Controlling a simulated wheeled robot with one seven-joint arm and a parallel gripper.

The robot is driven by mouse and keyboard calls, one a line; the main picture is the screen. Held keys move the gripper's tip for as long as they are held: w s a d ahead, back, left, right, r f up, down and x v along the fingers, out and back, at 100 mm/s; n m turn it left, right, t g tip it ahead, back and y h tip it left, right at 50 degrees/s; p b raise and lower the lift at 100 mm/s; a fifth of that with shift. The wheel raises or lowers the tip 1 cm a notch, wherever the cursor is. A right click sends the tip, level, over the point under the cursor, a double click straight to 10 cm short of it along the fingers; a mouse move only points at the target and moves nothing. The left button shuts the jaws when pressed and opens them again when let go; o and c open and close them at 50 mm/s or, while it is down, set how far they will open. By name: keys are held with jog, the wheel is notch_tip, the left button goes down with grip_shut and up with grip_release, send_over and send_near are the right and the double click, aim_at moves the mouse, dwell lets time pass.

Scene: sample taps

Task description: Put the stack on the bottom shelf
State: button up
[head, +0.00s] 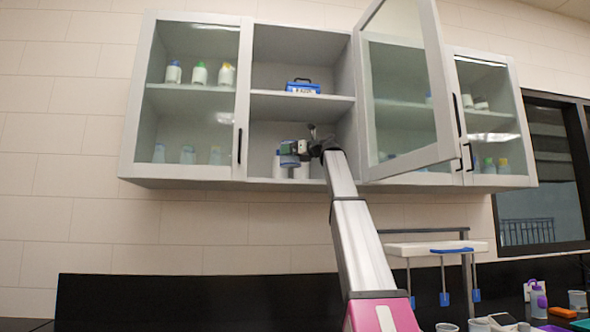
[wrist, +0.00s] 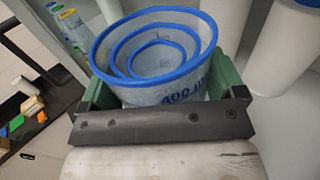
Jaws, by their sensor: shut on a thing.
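The stack (wrist: 155,83) is several nested clear cups with blue rims and blue lettering. It fills the middle of the wrist view, upright or nearly so, between the green fingers of my gripper. In the head view my gripper (head: 294,150) is at the lower compartment of the open middle cabinet, above the bottom shelf (head: 262,181). My gripper is shut on the stack. The stack's base is hidden in the wrist view, so I cannot tell whether it touches the shelf.
White cylinders (wrist: 288,50) stand close on the right of the stack; they show below my gripper in the head view (head: 280,168). The open glass door (head: 398,100) hangs just right of my arm.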

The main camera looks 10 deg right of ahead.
aim_at(295, 167)
jog(key=shift+w+d+f, duration=0.75)
jog(key=shift+w+d, duration=0.05)
jog(key=shift+w, duration=0.2)
jog(key=shift+f, duration=2)
jog(key=shift+f, duration=0.15)
jog(key=o, duration=0.7)
jog(key=shift+c, duration=0.2)
jog(key=shift+s+d, duration=0.15)
jog(key=shift+s, duration=0.05)
jog(key=v, duration=1.1)
jog(key=shift+s+d, duration=0.15)
jog(key=shift+d, duration=0.05)
